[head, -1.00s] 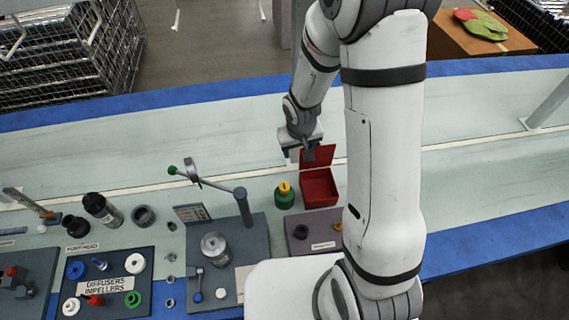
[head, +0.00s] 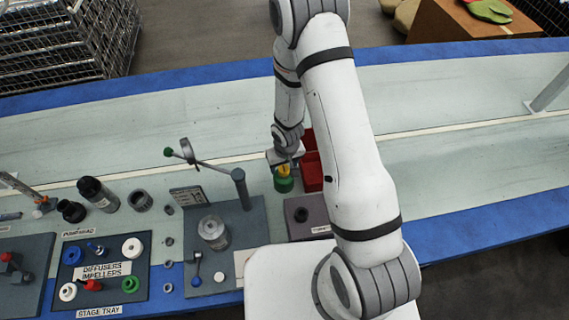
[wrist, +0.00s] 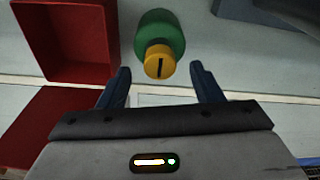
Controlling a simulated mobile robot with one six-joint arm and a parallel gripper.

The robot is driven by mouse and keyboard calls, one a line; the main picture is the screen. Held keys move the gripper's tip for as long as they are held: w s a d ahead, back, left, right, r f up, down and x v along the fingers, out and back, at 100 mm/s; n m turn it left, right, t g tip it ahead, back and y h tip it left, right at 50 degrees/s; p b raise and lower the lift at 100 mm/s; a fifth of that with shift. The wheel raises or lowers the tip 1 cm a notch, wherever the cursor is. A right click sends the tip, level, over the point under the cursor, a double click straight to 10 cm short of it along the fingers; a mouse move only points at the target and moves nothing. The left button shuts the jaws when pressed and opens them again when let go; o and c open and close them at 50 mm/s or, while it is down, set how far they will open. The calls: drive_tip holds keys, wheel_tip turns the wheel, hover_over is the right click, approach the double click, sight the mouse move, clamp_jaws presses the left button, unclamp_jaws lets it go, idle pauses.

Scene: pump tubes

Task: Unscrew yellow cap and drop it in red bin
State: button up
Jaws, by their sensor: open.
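The yellow cap (wrist: 159,62) with a dark slot sits on a green round base (wrist: 160,30) in the wrist view. In the head view the yellow cap (head: 284,170) and green base (head: 284,184) stand on the bench just left of the red bin (head: 313,178). The red bin (wrist: 64,70) is open and empty at the upper left of the wrist view, with its red lid folded out. My gripper (wrist: 162,72) is open and empty, its two fingers on either side of the near side of the cap. In the head view my wrist partly hides the cap and bin.
A grey press stand (head: 240,190) with a lever is left of the cap. A grey tray (head: 302,228) lies in front of the bin. A parts tray (head: 140,290) and several dark cylinders are farther left. The bench behind is clear.

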sight(284, 168)
drive_tip(key=f+b, duration=0.2)
drive_tip(key=f, duration=0.1)
drive_tip(key=shift+w+f, duration=0.2)
drive_tip(key=shift+f, duration=0.05)
drive_tip(key=shift+r, duration=0.1)
drive_tip(key=shift+c, duration=0.2)
drive_tip(key=c, duration=1.1)
drive_tip(key=n+p, duration=0.1)
drive_tip(key=p, duration=0.2)
drive_tip(key=shift+r, duration=0.3)
drive_tip(key=shift+f+n+p, duration=0.1)
drive_tip(key=shift+n+p, duration=0.75)
drive_tip(key=shift+n, duration=0.05)
drive_tip(key=shift+f+n, duration=0.2)
drive_tip(key=shift+n, duration=0.1)
